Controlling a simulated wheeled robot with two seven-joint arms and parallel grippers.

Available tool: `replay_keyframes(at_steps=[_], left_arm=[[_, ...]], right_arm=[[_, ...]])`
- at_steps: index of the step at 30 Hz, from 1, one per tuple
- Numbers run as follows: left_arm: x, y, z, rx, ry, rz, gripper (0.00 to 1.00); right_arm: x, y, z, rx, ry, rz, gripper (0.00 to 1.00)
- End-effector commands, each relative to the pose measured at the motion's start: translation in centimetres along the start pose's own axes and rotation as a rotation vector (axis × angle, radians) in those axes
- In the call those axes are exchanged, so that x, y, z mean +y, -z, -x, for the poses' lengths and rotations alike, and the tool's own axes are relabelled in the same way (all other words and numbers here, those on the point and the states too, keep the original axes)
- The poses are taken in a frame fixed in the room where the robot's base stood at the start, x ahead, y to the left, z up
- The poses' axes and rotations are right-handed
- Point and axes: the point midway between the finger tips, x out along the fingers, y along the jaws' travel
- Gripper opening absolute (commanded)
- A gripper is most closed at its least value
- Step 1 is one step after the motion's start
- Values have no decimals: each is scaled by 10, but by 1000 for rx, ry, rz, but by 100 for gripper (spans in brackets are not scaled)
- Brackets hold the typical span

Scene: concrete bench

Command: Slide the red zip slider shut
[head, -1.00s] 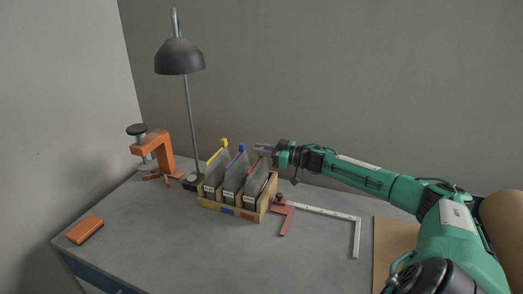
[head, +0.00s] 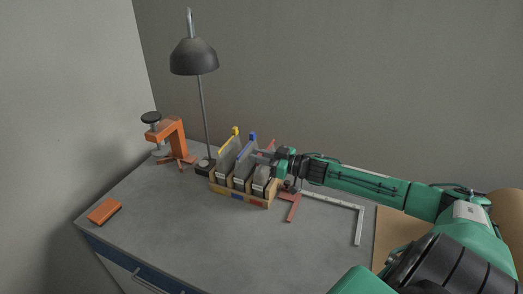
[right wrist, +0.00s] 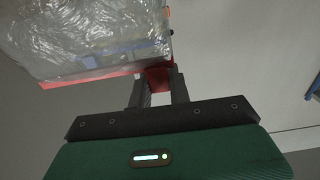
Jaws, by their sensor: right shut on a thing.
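The red zip slider (right wrist: 158,77) sits between the two dark fingers of my right gripper (right wrist: 159,90) in the right wrist view. The gripper is shut on it. A red zip strip (right wrist: 90,79) runs left from the slider along the edge of a clear, crinkled bag (right wrist: 90,35). The slider is near the bag's right end in that view. In the head view my right gripper (head: 261,155) is at the rightmost bag in the rack, and part of the red strip (head: 271,145) shows behind it. The gripper hides the slider there. My left gripper is not in view.
The wooden rack (head: 240,196) also holds bags with a yellow slider (head: 235,131) and a blue slider (head: 252,136). A lamp (head: 194,58), an orange clamp (head: 172,138), an orange block (head: 105,211) and a metal square (head: 335,202) surround it. The front bench is clear.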

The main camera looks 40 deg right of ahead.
Motion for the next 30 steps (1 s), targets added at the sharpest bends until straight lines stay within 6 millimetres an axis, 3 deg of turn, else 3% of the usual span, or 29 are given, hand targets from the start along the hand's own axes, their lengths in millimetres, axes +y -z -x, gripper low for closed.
replay_keyframes(at_steps=[5,6,9,20,30], left_arm=[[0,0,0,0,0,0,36],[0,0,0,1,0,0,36],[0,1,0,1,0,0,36],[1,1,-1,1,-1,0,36],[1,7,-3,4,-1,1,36]], right_arm=[[0,0,0,1,0,1,0],[0,0,0,1,0,1,23],[0,0,0,1,0,1,42],[0,-1,2,-1,0,0,42],[0,-2,26,-3,1,0,42]])
